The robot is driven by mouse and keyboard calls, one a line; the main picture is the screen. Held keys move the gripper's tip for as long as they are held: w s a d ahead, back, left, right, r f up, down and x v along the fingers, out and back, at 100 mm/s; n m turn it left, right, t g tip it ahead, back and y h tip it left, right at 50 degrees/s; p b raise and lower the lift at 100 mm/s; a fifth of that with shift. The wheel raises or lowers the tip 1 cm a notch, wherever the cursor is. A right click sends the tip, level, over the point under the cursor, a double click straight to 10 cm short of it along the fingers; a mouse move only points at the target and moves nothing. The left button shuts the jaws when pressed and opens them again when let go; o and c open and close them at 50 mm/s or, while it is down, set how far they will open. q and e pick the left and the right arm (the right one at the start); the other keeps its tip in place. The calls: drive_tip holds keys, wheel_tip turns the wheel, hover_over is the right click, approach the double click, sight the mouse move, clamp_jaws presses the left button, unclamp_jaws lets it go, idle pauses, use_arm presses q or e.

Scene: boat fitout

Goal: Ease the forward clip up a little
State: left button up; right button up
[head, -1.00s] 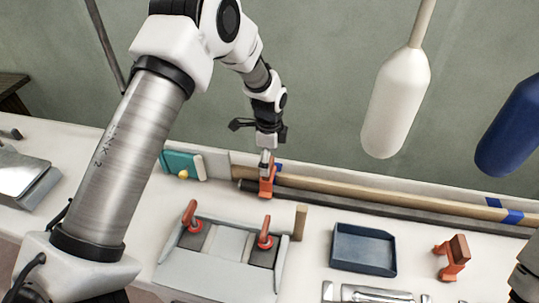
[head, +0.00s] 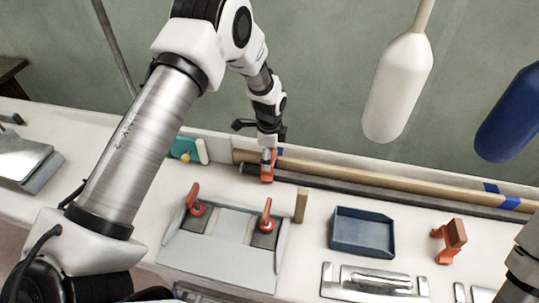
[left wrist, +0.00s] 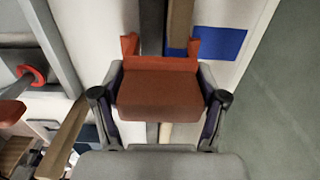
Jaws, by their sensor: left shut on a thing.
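The forward clip, an orange one (head: 267,173), sits at the left end of a long wooden batten (head: 370,182) and a dark strip (head: 350,188) beside it. My left gripper (head: 267,157) reaches down onto the clip from above and is shut on it. In the left wrist view the clip (left wrist: 160,95) lies between the two fingers, its prongs pointing toward the batten (left wrist: 180,22). Blue tape (left wrist: 220,42) shows beside it. I cannot tell whether the clip is clear of the batten. My right gripper is out of frame.
A grey fixture with two red-handled clamps (head: 224,222) stands in front of the clip, with a wooden block (head: 301,205) at its right. A blue tray (head: 362,233) and another orange clip (head: 449,241) lie to the right. A white fender (head: 398,90) hangs above.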

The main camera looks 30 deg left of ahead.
use_arm(q)
drive_tip(key=shift+c, duration=1)
drive_tip(key=shift+w+r+p, duration=0.15)
drive_tip(key=shift+r+p, duration=0.15)
drive_tip(key=shift+r+p, duration=0.3)
drive_tip(key=shift+r, duration=0.15)
drive_tip(key=o, duration=1.5)
drive_tip(key=shift+o, duration=0.2)
